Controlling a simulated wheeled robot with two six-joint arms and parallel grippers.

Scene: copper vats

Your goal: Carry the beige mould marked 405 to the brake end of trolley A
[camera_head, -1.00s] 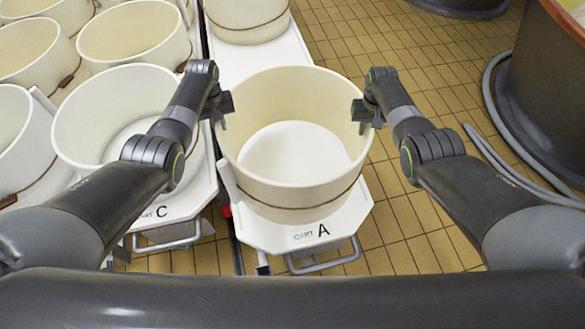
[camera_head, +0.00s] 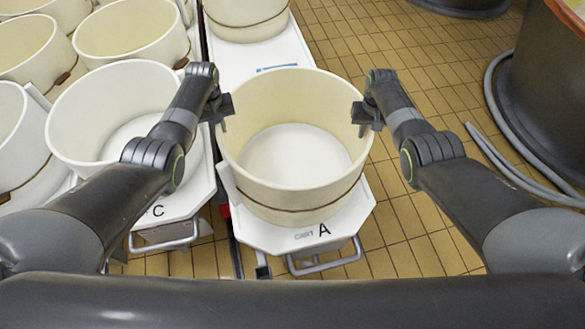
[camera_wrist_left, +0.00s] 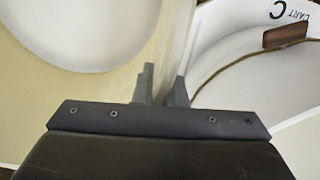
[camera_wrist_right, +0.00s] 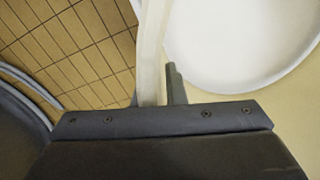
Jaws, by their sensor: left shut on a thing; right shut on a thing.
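The large round beige mould (camera_head: 300,196) is upright over the near end of trolley A (camera_head: 275,236), beside the "CART A" lettering. I cannot tell whether its base touches the deck. No 405 marking is readable. My left gripper (camera_head: 222,112) is shut on its left rim, and my right gripper (camera_head: 363,116) on its right rim. The left wrist view shows the left fingers (camera_wrist_left: 162,90) at the wall; the right wrist view shows the right fingers (camera_wrist_right: 156,92) around the rim. The mould is empty, with a paler floor.
Another beige mould (camera_head: 246,18) stands farther back on trolley A. A blue mark (camera_head: 277,68) lies on the deck between them. Trolley C (camera_head: 178,207), carrying moulds, stands close on the left. Tiled floor is free on the right, before a grey hose (camera_head: 500,150) and a dark vat (camera_head: 545,90).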

